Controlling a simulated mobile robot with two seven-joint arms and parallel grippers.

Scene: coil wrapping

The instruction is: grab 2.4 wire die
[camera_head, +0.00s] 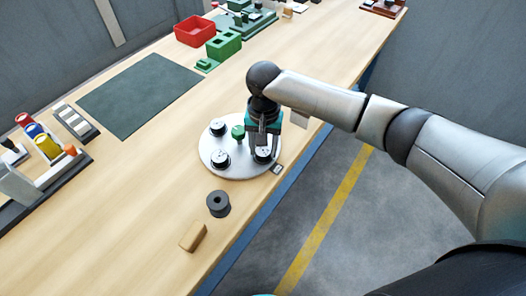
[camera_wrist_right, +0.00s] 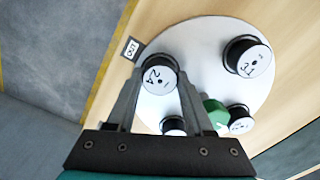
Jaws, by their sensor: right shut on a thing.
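The 2.4 wire die (camera_wrist_right: 158,80) is a black cylinder with a white top marked 24, on the rim side of a round white plate (camera_wrist_right: 185,38). In the head view the die (camera_head: 265,157) is partly covered by my gripper. My right gripper (camera_head: 262,150) points down over it; in the right wrist view its fingers (camera_wrist_right: 160,84) stand on both sides of the die, shut on it. I cannot tell whether the die is lifted off the plate. Other similar dies, such as one at the right (camera_wrist_right: 248,57), stand on the plate. My left gripper is out of view.
A green knob (camera_head: 238,132) stands at the plate's middle. A small OUT tag (camera_head: 278,169) lies by the rim. A black spool (camera_head: 218,203) and wooden block (camera_head: 193,236) are in front. A dark green mat (camera_head: 140,95) and red bin (camera_head: 194,31) lie beyond.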

